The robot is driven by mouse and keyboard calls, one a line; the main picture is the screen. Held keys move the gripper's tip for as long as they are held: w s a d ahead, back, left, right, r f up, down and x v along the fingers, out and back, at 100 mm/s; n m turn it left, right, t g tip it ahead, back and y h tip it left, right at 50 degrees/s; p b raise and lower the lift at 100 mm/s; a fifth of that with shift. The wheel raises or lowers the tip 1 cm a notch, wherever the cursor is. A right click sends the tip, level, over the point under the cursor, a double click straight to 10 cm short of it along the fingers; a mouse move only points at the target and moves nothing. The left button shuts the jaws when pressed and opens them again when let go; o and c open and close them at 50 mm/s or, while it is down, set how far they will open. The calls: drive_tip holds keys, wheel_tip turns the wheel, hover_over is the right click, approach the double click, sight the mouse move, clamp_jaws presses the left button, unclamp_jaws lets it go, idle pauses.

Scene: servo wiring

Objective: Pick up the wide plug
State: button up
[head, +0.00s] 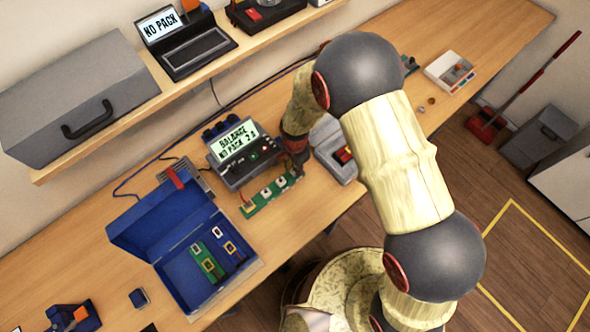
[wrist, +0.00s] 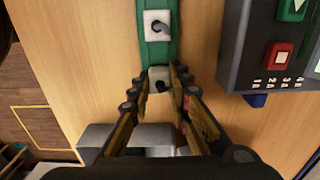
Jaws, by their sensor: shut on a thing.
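A green strip board (head: 262,199) lies on the bench in front of the grey balance unit and bears several small white blocks. In the wrist view, the green strip (wrist: 159,56) runs up from my fingertips. One white block (wrist: 157,20) with a dark lead sits farther up it. My gripper (wrist: 160,82) is shut on a white plug-like block (wrist: 159,73) at the near end of the strip. I cannot tell if this block is the wide plug, or if it is still seated. In the head view my arm hides most of the gripper.
The grey balance unit (head: 232,172) stands close beside the strip; its red button (wrist: 281,54) shows in the wrist view. A grey device (head: 330,148) is on the other side.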

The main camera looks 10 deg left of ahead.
drive_tip(key=shift+r, duration=0.1)
drive_tip(key=shift+r, duration=0.5)
wheel_tip(320, 180, up, 2)
drive_tip(key=shift+r, duration=0.25)
drive_tip(key=s+d+r, duration=0.3)
drive_tip(key=s+r, duration=0.6)
drive_tip(key=s, duration=0.4)
drive_tip(key=shift+s+r+b, duration=0.2)
drive_tip(key=shift+s+b, duration=0.15)
